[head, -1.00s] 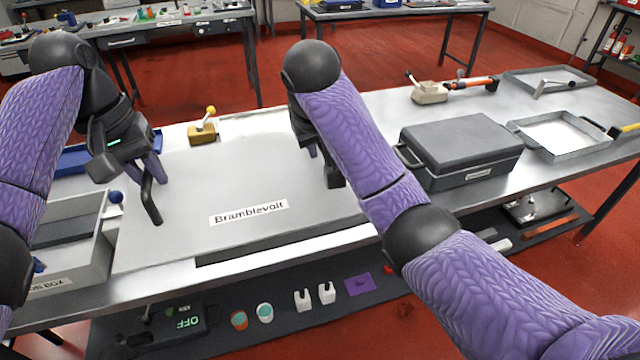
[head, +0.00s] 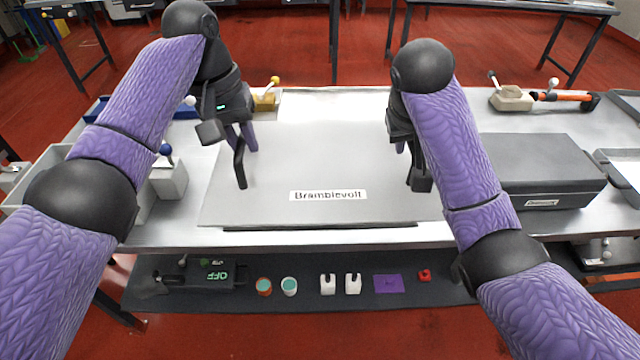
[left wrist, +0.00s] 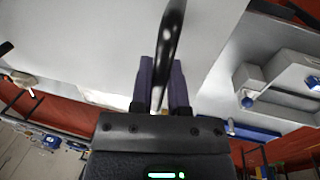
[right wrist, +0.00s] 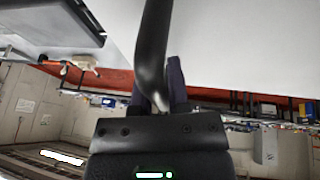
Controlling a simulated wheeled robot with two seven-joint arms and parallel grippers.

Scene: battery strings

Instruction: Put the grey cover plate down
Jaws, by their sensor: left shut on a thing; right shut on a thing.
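The grey cover plate (head: 290,170) is a wide flat panel with a "Bramblevolt" label and a black handle near each side. In the head view it lies level over the middle of the bench; a dark strip shows under its front edge, and I cannot tell whether it touches the bench. My left gripper (head: 243,143) is shut on the left handle (head: 239,165), also seen in the left wrist view (left wrist: 172,50). My right gripper (head: 408,150) is shut on the right handle, mostly hidden by my arm but clear in the right wrist view (right wrist: 151,50).
A dark grey case (head: 550,165) stands right of the plate. A lower shelf (head: 310,308) holds cups, white pieces and a purple sheet.

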